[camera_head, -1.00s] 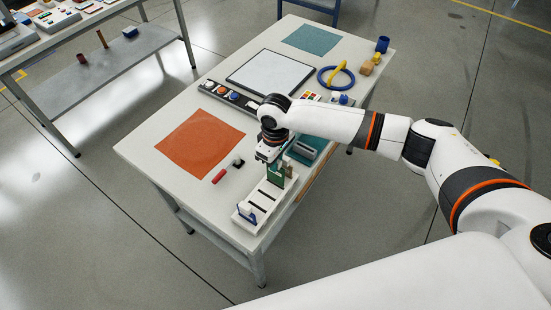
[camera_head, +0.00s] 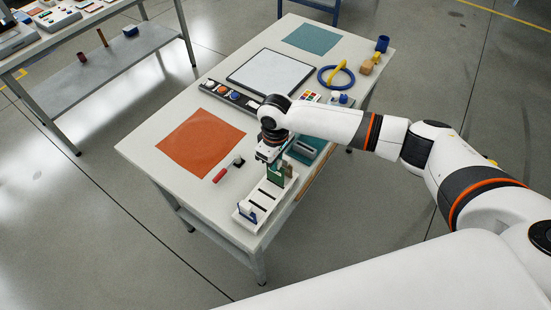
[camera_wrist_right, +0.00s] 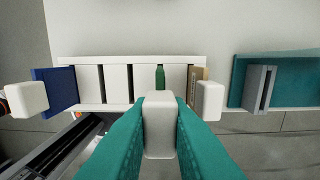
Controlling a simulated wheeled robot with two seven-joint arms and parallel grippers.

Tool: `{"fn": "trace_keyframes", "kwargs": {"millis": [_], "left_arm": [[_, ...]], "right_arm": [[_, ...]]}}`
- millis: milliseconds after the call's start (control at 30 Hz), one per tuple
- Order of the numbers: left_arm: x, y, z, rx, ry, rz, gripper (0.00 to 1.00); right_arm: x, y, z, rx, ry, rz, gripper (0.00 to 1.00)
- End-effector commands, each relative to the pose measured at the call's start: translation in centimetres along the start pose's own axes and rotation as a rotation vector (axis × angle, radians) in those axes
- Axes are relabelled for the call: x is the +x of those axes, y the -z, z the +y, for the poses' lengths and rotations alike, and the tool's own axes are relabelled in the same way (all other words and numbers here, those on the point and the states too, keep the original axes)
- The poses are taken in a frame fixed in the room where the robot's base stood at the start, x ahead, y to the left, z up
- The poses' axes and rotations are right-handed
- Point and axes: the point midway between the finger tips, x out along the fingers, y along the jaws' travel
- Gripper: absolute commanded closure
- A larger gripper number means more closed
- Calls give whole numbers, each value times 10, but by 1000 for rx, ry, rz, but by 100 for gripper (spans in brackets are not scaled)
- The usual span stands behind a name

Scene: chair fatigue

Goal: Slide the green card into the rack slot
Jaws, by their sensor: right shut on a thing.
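The green card (camera_head: 275,174) stands upright at the far part of the white rack (camera_head: 263,203). My right gripper (camera_head: 268,158) is above it. In the right wrist view, the teal fingers of my right gripper (camera_wrist_right: 159,135) are shut on the card's white grip (camera_wrist_right: 159,122). The green card (camera_wrist_right: 160,77) shows as a narrow strip beyond it, over the rack (camera_wrist_right: 130,60) and in line with a slot. How deep it sits in the slot is hidden. My left gripper is not in view.
A blue card (camera_wrist_right: 54,88) stands at the rack's left end and a tan card (camera_wrist_right: 196,80) just right of the green one. A teal holder (camera_head: 307,149) lies beyond the rack. A red marker (camera_head: 220,175) and orange mat (camera_head: 201,143) are to the left.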

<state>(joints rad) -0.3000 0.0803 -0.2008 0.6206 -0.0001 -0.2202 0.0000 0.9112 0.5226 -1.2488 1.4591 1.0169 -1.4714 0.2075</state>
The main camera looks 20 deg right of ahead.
Motion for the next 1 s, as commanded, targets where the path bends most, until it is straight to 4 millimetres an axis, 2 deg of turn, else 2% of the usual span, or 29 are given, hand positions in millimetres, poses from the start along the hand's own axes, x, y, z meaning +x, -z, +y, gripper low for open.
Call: {"fn": "trace_keyframes", "kwargs": {"millis": [333,1000], "left_arm": [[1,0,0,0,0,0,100],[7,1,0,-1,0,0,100]], "right_arm": [[2,0,0,1,0,0,100],[18,0,0,1,0,0,100]]}}
